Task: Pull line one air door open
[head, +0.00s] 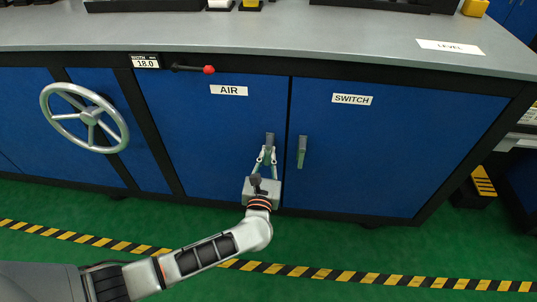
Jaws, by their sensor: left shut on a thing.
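The air door (213,130) is a blue cabinet door with a white label reading AIR. It looks closed, level with the front around it. Its grey upright handle (270,140) is near the door's right edge. My left gripper (268,154) is at this handle, with its fingers shut on it; they cover the handle's lower part. My right gripper is not in view.
The blue SWITCH door (400,150) with its own grey handle (302,151) is just right. A grey handwheel (85,118) and a red-tipped lever (208,70) are to the left. The grey worktop (270,40) overhangs the doors. The green floor in front is clear, with a striped line (330,274).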

